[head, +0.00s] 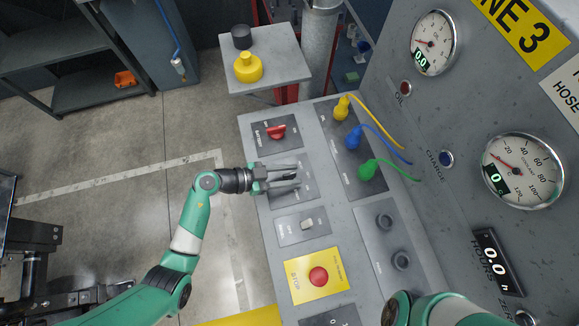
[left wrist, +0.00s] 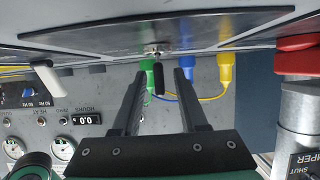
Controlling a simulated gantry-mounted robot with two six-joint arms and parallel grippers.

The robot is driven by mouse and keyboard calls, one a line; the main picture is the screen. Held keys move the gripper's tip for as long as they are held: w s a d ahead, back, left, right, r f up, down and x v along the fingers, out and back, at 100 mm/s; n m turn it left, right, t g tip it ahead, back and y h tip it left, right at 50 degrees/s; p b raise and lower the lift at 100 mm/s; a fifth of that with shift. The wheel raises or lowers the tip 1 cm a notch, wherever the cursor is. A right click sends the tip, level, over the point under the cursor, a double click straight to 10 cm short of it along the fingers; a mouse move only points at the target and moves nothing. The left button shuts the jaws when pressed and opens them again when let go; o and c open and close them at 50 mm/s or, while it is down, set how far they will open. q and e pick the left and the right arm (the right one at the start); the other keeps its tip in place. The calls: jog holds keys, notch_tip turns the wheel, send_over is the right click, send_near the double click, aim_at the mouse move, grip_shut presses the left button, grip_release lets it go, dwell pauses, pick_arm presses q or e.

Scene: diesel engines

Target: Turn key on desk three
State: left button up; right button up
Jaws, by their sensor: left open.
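The key (left wrist: 158,80) has a dark head and sits in a silver lock (left wrist: 152,50) on the grey desk (head: 250,150). In the left wrist view it stands between the two fingers of my left gripper (left wrist: 157,77), with a gap on both sides. In the head view my left gripper (head: 292,178) is open over the key plate, below the red battery switch (head: 277,132), and hides the key. The yellow sign on the back panel (head: 518,30) ends in "NE 3". My right arm shows at the bottom edge, but its gripper is out of view.
Below the key plate are a light toggle switch (head: 308,223) and a red stop button (head: 318,276) on yellow. Yellow, blue and green plugs (head: 366,170) with cables stand to the right. Gauges (head: 523,170) line the back panel.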

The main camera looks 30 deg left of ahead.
pick_arm(q)
grip_shut()
dwell(0.3)
